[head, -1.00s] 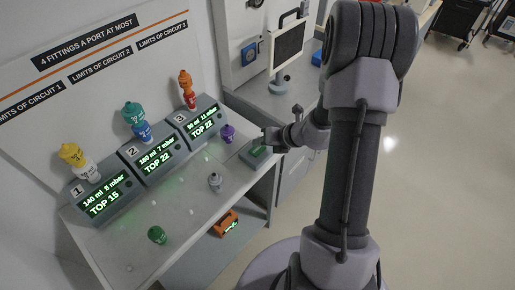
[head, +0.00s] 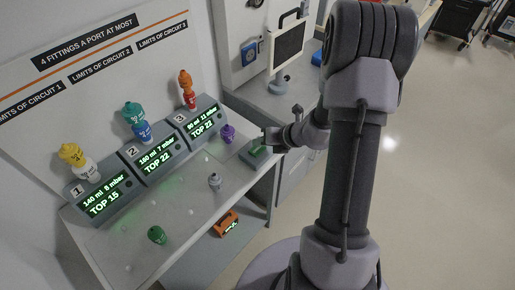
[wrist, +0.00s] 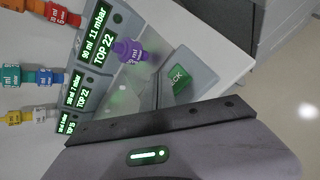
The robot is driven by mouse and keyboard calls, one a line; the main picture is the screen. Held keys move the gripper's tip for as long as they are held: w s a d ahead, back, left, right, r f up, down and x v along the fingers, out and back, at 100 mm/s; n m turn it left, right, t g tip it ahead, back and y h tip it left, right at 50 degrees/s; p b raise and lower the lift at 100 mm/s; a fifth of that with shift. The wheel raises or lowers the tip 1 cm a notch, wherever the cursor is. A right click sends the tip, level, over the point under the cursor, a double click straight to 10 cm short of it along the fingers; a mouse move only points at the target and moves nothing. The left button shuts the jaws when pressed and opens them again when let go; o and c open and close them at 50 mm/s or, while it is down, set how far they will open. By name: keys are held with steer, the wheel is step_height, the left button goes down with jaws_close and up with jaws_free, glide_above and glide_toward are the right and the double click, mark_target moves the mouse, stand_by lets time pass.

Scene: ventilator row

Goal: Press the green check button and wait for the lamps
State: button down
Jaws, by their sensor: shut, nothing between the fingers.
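The green check button (head: 258,150) sits on a grey box at the right end of the bench. In the wrist view the button (wrist: 181,84) shows part of its white lettering, "CK". My gripper (head: 269,139) is shut and empty, right at the button box. I cannot tell whether its tips touch the button. Three ventilator units, number 1 (head: 103,197), number 2 (head: 154,155) and number 3 (head: 200,122), have lit green screens reading TOP 15, TOP 22 and TOP 22. Stacked coloured fittings stand on each.
A purple fitting (head: 227,133), a grey fitting (head: 214,180) and a green fitting (head: 157,235) stand loose on the bench (head: 180,205). An orange device (head: 226,222) is on the lower shelf. A monitor (head: 288,48) stands behind.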

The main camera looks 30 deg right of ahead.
mark_target(260, 150)
steer(key=shift+f, duration=0.1)
steer(key=shift+f+b, duration=0.3)
steer(key=shift+b, duration=0.05)
steer(key=shift+f+b, duration=0.35)
steer(key=shift+f, duration=0.05)
stand_by(0.4)
steer(key=shift+r, duration=0.1)
steer(key=shift+r+p, duration=0.7)
steer(key=shift+p, duration=0.1)
step_height(260, 150, up, 5)
steer(key=p, duration=0.4)
steer(key=shift+r+p, duration=0.15)
steer(key=shift+p, duration=0.2)
